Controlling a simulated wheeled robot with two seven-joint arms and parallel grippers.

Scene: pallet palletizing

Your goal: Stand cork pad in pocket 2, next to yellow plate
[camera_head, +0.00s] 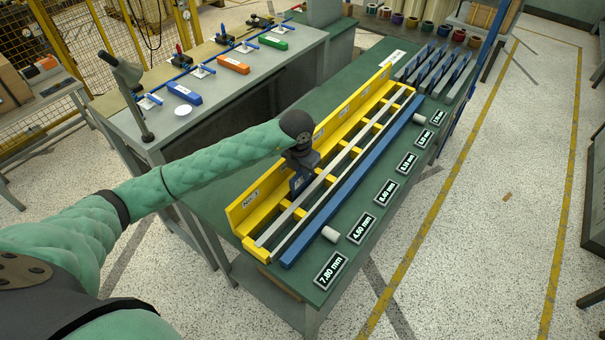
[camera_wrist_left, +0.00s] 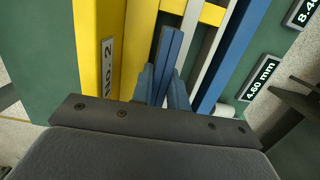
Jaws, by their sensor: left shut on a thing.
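My left gripper (camera_head: 299,184) points down over the near part of a long yellow fixture (camera_head: 240,215). In the left wrist view its blue fingers (camera_wrist_left: 161,90) are shut on a thin blue piece (camera_wrist_left: 170,48), beside the yellow wall with the label NO. 2 (camera_wrist_left: 108,55). Whether the piece touches the fixture's floor is hidden. I cannot pick out a separate yellow plate. My right gripper is not in view.
A blue bar (camera_head: 340,195) runs along the fixture's right side, with white cylinders near its ends. Thickness signs (camera_head: 361,228) stand on the green table edge. A rack of blue-grey pieces (camera_head: 435,70) is at the far end. A grey bench (camera_head: 250,85) with coloured blocks stands left.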

